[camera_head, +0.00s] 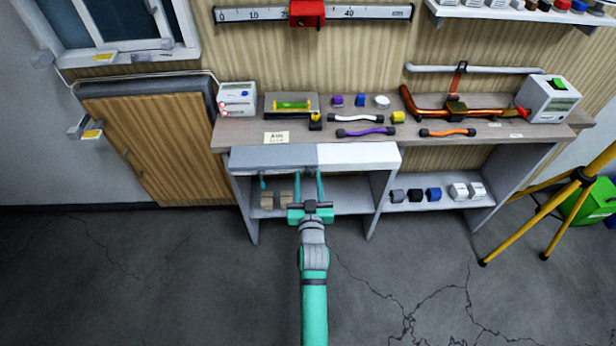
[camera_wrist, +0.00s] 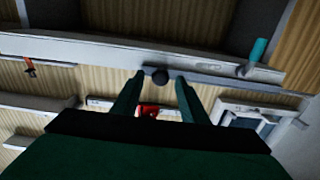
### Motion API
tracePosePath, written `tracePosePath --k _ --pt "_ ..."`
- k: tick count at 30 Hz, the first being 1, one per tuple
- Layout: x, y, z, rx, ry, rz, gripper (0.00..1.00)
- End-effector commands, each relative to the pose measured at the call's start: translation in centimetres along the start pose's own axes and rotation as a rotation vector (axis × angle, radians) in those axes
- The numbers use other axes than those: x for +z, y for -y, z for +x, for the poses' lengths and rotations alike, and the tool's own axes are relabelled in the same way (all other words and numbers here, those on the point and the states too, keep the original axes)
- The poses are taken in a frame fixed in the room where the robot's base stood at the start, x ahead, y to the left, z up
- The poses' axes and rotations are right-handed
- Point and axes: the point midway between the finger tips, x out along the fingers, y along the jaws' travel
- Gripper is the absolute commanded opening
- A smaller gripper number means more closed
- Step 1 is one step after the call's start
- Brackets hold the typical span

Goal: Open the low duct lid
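A long duct runs under the bench's front edge, its left part a grey panel (camera_head: 275,157) and its right part a white panel (camera_head: 358,154). The grey panel looks like the low lid; it appears shut. My gripper (camera_head: 309,174) is open, reaching up to the panel's lower edge from the front. The knob does not show in the head view. A short teal cylinder (camera_wrist: 258,50) hangs beside the duct.
The bench top (camera_head: 390,146) above holds bars, blocks and meters. Small blocks stand on the shelf below, including two tan ones (camera_head: 284,199) behind my gripper. Bench legs flank the space. A yellow tripod (camera_head: 545,215) stands at right; the floor in front is clear.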

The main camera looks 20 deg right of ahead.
Motion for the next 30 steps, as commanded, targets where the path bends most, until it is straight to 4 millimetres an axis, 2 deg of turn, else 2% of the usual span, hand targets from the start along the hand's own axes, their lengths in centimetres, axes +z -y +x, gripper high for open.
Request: tracePosePath --k 4,13,14,18,19,30 --pt "-0.05 -0.01 0.89 0.000 -0.001 0.000 0.40" --pt "0.01 0.00 1.05 0.000 0.000 0.000 0.40" --pt "0.01 0.00 1.05 0.000 0.000 0.000 0.37" --pt "0.01 0.01 1.04 0.000 0.000 0.000 0.04" --pt "0.00 0.00 1.04 0.000 0.000 0.000 0.00" --pt "-0.01 0.09 1.06 -0.012 0.000 0.001 0.00"
